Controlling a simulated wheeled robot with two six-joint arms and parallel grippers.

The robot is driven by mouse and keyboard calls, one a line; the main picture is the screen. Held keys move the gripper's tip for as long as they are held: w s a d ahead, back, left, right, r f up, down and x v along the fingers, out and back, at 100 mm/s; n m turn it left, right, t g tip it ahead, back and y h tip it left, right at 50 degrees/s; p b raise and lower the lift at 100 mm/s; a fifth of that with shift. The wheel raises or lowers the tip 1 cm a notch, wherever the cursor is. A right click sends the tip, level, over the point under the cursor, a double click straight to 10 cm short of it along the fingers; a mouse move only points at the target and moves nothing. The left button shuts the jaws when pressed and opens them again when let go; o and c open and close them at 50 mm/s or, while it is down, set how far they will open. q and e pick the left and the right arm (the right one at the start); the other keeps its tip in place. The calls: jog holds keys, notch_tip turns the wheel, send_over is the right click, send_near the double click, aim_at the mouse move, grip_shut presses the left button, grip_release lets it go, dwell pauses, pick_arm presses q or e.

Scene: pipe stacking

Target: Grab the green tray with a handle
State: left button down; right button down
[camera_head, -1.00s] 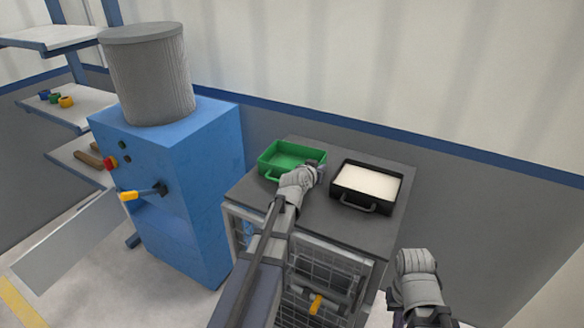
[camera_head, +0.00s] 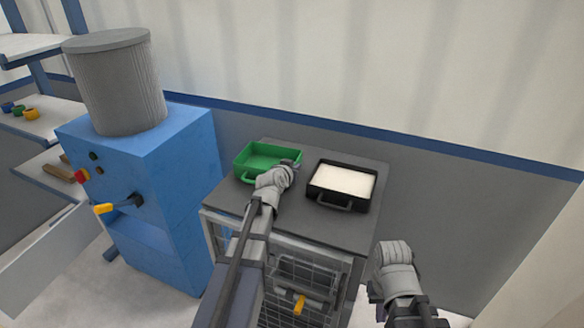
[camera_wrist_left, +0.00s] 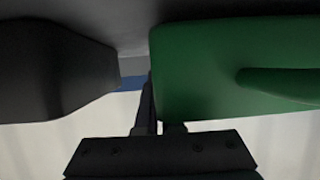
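The green tray (camera_head: 252,160) is on the dark cart top, left of a black tray (camera_head: 314,185). Its handle (camera_head: 249,180) is on the near side. My left gripper (camera_head: 290,168) is at the tray's near right corner, its fingers mostly hidden by the wrist. In the left wrist view the green tray (camera_wrist_left: 205,70) fills the right side, its handle (camera_wrist_left: 275,77) sticking out. One dark finger shows beside the tray's edge; the other is mostly hidden, so the grip is unclear. My right gripper (camera_head: 394,248) hangs off the cart's right side, its fingers not clear.
The black tray holds white material and has a near-side handle (camera_head: 336,206). The cart (camera_head: 270,214) stands against the wall. A blue machine (camera_head: 175,165) with a grey drum (camera_head: 115,85) stands left.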

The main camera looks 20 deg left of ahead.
pick_arm(q)
notch_tip(320, 180, up, 9)
jog(key=p, duration=0.8)
jog(key=shift+r, duration=0.1)
